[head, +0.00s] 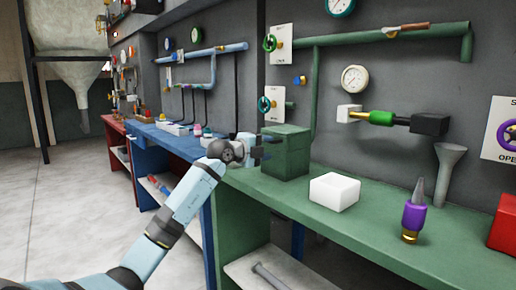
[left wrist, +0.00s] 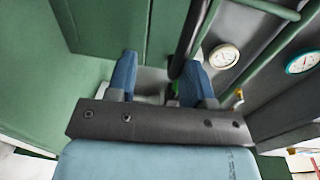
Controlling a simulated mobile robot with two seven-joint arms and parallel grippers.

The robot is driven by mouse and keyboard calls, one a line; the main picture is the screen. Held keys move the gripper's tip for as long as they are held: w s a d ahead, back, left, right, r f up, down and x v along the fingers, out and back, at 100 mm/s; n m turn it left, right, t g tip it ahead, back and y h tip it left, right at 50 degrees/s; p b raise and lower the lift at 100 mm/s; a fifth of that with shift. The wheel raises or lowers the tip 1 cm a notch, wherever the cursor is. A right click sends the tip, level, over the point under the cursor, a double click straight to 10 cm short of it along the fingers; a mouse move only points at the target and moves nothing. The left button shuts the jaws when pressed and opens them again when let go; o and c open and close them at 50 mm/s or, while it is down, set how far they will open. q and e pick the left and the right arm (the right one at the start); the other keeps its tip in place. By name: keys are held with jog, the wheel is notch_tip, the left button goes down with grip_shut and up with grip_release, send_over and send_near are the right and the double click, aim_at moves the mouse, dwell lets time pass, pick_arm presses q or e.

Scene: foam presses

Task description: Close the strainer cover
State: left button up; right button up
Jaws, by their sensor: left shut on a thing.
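A dark green box (head: 287,152), seemingly the strainer with its cover, stands on the green bench against the grey wall. No clear gap shows at its lid in the head view. My left gripper (head: 266,148) is at the box's left side. In the left wrist view the two blue fingers (left wrist: 158,80) reach toward green panels (left wrist: 105,28). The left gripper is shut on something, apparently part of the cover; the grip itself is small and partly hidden. My right gripper is out of view.
Green pipes (head: 370,37) and a gauge (head: 355,79) are on the wall. Blue and red benches continue at left.

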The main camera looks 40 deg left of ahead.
pick_arm(q)
jog(key=shift+s+d+f, duration=0.1)
jog(key=shift+s+f, duration=0.1)
jog(key=shift+f, duration=0.05)
jog(key=s+a+r+p, duration=0.1)
jog(key=s+p, duration=0.2)
jog(key=s, duration=1)
jog(key=shift+s+a+r, duration=0.15)
jog(key=shift+r, duration=0.15)
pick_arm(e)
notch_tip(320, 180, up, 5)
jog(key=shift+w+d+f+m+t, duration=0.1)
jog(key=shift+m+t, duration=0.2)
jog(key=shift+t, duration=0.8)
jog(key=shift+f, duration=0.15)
